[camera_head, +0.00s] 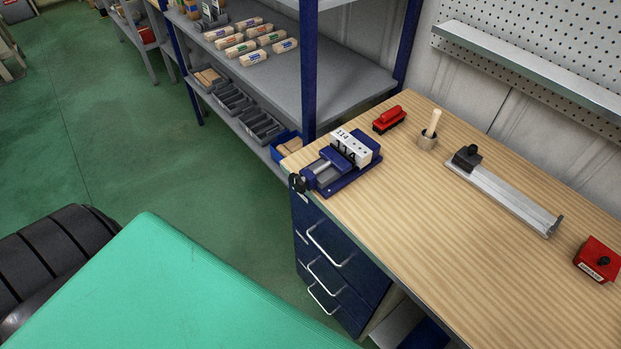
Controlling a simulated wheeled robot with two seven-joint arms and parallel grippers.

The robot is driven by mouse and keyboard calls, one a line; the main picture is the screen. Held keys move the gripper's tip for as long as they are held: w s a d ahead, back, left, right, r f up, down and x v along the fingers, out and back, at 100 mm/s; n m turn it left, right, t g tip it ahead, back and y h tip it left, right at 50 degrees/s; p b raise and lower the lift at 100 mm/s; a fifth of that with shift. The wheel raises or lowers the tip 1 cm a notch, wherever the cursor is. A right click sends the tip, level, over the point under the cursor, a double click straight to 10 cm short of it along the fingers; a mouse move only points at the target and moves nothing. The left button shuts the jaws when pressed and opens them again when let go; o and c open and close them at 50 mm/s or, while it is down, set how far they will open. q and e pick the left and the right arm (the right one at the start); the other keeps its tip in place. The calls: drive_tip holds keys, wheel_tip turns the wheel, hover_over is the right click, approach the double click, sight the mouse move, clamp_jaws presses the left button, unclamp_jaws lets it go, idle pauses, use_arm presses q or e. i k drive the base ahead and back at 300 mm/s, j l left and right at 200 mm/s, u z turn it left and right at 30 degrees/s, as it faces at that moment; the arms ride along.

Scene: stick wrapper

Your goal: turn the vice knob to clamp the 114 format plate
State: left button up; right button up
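A blue vice (327,181) sits at the left corner of the wooden workbench (430,235). Its black knob (297,183) sticks out past the bench edge, on the left. A white block-like plate (351,146) marked 114 sits in the vice, between or on its jaws; I cannot tell whether the jaws press on it. Neither of my grippers is in view.
On the bench are a red-handled tool (389,119), a wooden stick in a holder (429,135), a long metal fixture (503,195) and a red box (597,260). A shelf (300,85) with several wrapped rolls stands behind. Drawers (335,265) are below the vice.

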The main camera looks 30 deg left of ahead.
sight(298, 182)
drive_tip(key=u, duration=1.1)
drive_tip(key=j+z, duration=0.35)
drive_tip(key=k+j+z, duration=0.1)
drive_tip(key=j+z, duration=0.25)
drive_tip(key=k+j+z, duration=0.15)
drive_tip(key=j+z, duration=0.25)
